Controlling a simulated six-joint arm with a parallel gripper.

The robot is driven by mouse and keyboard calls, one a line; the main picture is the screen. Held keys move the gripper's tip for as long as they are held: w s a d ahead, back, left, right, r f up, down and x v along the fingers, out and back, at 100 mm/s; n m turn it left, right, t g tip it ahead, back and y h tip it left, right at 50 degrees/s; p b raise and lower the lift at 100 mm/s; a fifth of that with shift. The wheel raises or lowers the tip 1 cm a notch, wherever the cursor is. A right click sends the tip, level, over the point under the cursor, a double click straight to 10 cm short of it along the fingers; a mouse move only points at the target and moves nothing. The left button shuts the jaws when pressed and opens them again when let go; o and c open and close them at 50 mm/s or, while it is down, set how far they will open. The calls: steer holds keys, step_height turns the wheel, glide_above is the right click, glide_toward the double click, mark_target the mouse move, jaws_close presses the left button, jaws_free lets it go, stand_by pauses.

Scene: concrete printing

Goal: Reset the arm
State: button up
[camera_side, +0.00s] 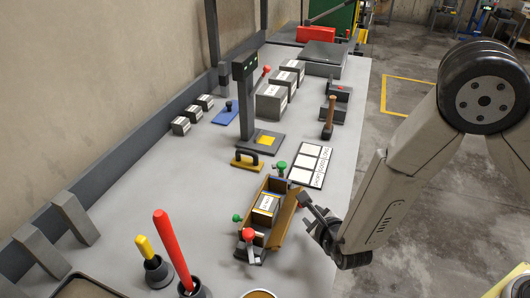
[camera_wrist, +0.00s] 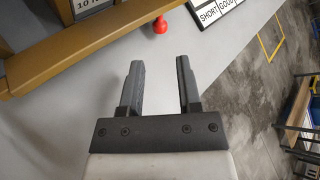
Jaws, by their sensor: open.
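My gripper (camera_wrist: 158,80) is open and empty, its two dark fingers apart in the wrist view. In the side view my gripper (camera_side: 312,210) is at the right edge of the table, just right of the wooden-sided mould (camera_side: 286,212). A grey block with a white label (camera_side: 265,208) sits inside the mould. In the wrist view the mould's brown side wall (camera_wrist: 80,45) is at upper left, apart from the fingers. Whether the gripper touches the mould in the side view cannot be told.
Red-knobbed (camera_side: 249,235) and green-knobbed (camera_side: 281,166) clamps stand around the mould. A labelled board (camera_side: 309,164) lies behind it. A trowel (camera_side: 246,160), a hammer (camera_side: 328,118), a press stand (camera_side: 247,100) and grey blocks (camera_side: 271,100) are farther back. Open floor (camera_side: 440,200) lies right of the table.

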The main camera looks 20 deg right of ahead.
steer(key=shift+s+r, duration=0.1)
steer(key=shift+s, duration=0.05)
steer(key=shift+d+r+m+h, duration=0.15)
steer(key=shift+d+m+h, duration=0.15)
steer(key=shift+d+m, duration=0.25)
steer(key=d+m+g+h, duration=0.1)
steer(key=d+m, duration=0.1)
steer(key=d+r+m+h, duration=0.1)
steer(key=d, duration=0.1)
steer(key=d+r+m+g+h, duration=0.1)
steer(key=d+m, duration=0.1)
steer(key=shift+s+d+m+g, duration=0.25)
steer(key=shift+s+m+g, duration=0.05)
steer(key=shift+s+m, duration=0.1)
steer(key=s+d+r+m+g+y, duration=0.2)
steer(key=s+d+r+m+g, duration=0.1)
steer(key=m, duration=1.4)
steer(key=s+d+r+m+g+y, duration=0.3)
steer(key=s+d+r+m, duration=0.3)
steer(key=m, duration=1.1)
steer(key=shift+s+m+g+y, duration=0.3)
steer(key=shift+s+m, duration=0.05)
steer(key=shift+s, duration=0.45)
